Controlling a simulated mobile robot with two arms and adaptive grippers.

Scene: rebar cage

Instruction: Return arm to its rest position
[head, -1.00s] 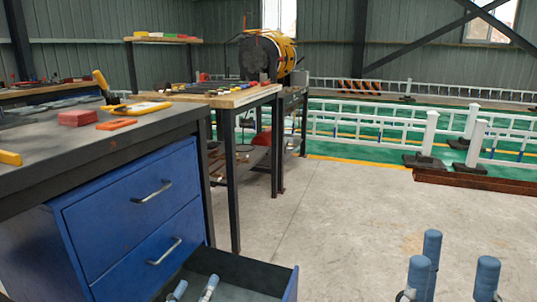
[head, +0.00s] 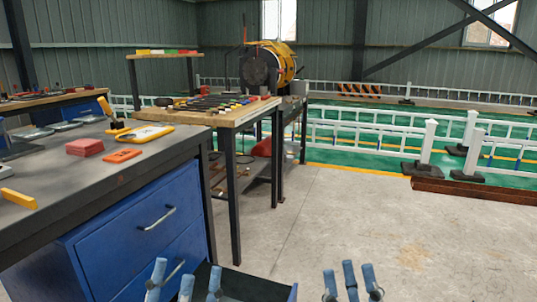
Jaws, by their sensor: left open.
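My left gripper (head: 184,282) shows at the bottom of the head view, in front of the open lower drawer (head: 262,288) of the blue cabinet. Its blue fingertips are spread, with nothing seen between them. My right gripper (head: 350,281) is at the bottom centre, over the concrete floor. Its blue fingertips stand upright close to each other, with nothing seen held; how far it is open is unclear. The lower parts of both grippers are cut off by the frame edge.
The blue cabinet (head: 110,262) and its dark workbench top (head: 60,190) fill the left side. A red block (head: 85,147), an orange piece (head: 123,156) and a yellow tool (head: 145,135) lie on it. A wooden-topped table (head: 235,116) stands behind. The floor (head: 400,235) at right is clear.

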